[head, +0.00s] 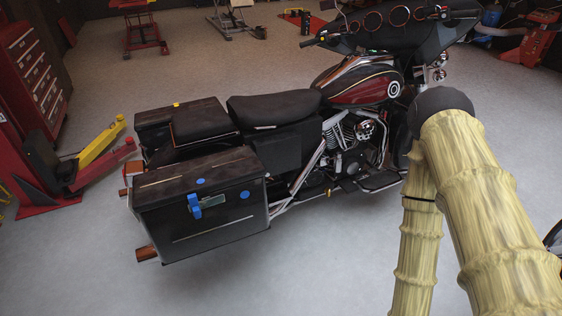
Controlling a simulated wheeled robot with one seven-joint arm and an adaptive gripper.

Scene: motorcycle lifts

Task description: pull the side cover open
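A dark red and black motorcycle (352,90) stands in the middle, its front to the upper right. A flat black side panel (280,149) sits below the black seat (272,107) and appears closed. A large black side case (208,210) hangs at the rear on the near side, its lid appearing shut. On its outer face are a blue handle-like piece (195,205) and blue round spots. I cannot tell which of these is the side cover. My gripper is not in view; my sleeved arm bends at the right and runs down out of the picture.
A red and yellow lift arm (98,150) and a red tool cabinet (30,75) stand at the left. A second black case (180,119) is on the bike's far side. Grey floor (325,265) is clear in front of the bike. More lifts stand at the back.

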